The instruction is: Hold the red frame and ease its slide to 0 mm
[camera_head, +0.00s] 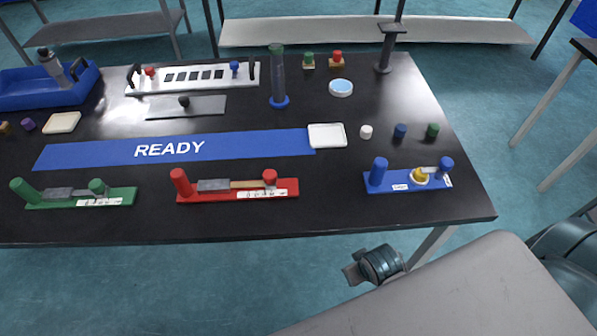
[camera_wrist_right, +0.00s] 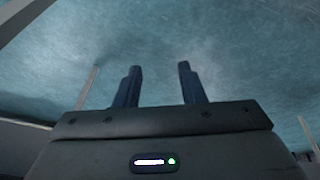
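The red frame (camera_head: 240,194) lies near the front edge of the black table in the head view. It has a tall red post at its left end and a shorter red knob at its right. A grey slide block (camera_head: 213,185) sits beside the tall post, and a tan strip runs from it to the knob. A white scale label is on the frame's front right; its marks are too small to read. My right gripper (camera_wrist_right: 160,68) is open and empty in the right wrist view, with only floor beyond its fingers. My left gripper is not in view.
A green frame (camera_head: 80,198) stands left of the red one, and a blue frame (camera_head: 410,181) stands to the right. A blue READY strip (camera_head: 230,145) runs behind the red frame. The table is clear between the red and blue frames. A white tray (camera_head: 327,136) lies behind.

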